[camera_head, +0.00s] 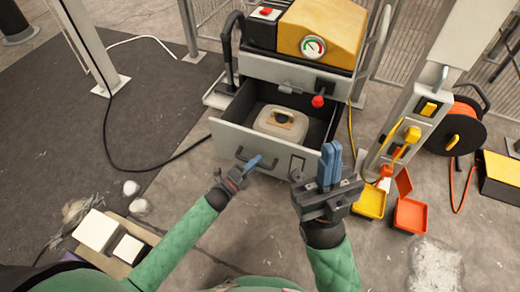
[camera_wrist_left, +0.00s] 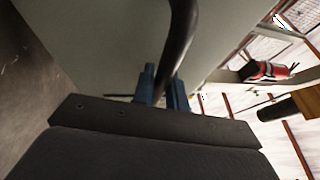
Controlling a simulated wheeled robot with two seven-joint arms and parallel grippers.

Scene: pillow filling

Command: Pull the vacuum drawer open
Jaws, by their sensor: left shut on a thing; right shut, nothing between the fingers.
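The vacuum drawer (camera_head: 223,135) is pulled out from the grey machine, and its inside shows in the head view. A pale rounded container with a dark round opening (camera_head: 281,122) sits inside it. My left gripper (camera_head: 254,162) is at the drawer front, shut on the dark bar handle (camera_head: 242,155). In the left wrist view the handle (camera_wrist_left: 180,40) runs between the blue fingers (camera_wrist_left: 163,88). My right gripper (camera_head: 329,165) is shut and empty, raised in front of the drawer's right side, its blue fingers together.
The machine top carries a yellow housing with a gauge (camera_head: 313,47). A red knob (camera_head: 318,101) hangs above the drawer. Yellow and orange bins (camera_head: 410,215) and a cable reel (camera_head: 455,127) stand right. White blocks (camera_head: 96,230) lie lower left.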

